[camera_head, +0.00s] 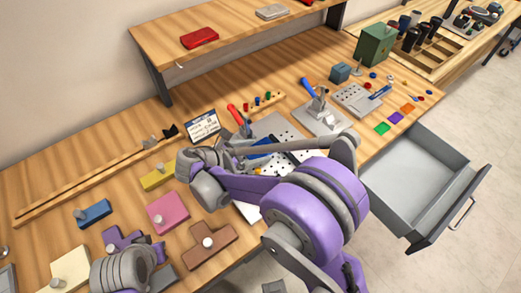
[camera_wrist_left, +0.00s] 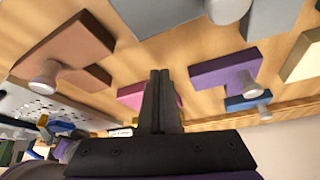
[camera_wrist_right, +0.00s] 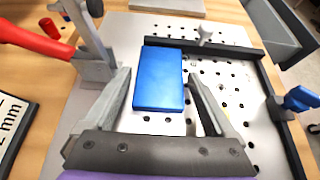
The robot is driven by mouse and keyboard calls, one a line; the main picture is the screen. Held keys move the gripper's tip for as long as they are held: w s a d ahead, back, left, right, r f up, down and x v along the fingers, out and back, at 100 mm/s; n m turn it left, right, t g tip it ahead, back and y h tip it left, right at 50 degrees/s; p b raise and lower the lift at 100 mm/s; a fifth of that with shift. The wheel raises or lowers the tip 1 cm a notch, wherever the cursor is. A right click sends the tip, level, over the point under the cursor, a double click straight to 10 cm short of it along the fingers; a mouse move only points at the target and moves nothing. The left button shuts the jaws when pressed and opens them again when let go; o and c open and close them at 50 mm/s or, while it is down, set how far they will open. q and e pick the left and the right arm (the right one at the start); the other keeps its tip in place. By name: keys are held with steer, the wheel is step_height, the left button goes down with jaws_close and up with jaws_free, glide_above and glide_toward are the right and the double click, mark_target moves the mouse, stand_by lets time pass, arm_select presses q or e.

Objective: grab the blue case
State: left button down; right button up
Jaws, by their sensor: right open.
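The blue case (camera_wrist_right: 158,80) is a flat blue block in the right wrist view. It lies on a perforated metal plate (camera_wrist_right: 215,75). A blue strip of it (camera_head: 262,143) shows in the head view, mostly hidden behind my right arm. My right gripper (camera_wrist_right: 159,76) is open, with one finger on each side of the case's near part. I cannot tell whether the fingers touch it. My left gripper (camera_wrist_left: 160,75) has its fingers together, with nothing visible between them, above the wooden shapes.
A red-handled clamp (camera_wrist_right: 92,40) stands left of the case, and a black rail (camera_wrist_right: 195,46) runs behind and right of it. A knobbed brown block (camera_head: 210,246) and pink block (camera_head: 168,211) lie to the left. An open drawer (camera_head: 415,180) juts out at right.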

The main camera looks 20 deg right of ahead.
steer(key=c, duration=1.2)
steer(key=shift+o, duration=0.2)
steer(key=shift+r, duration=0.2)
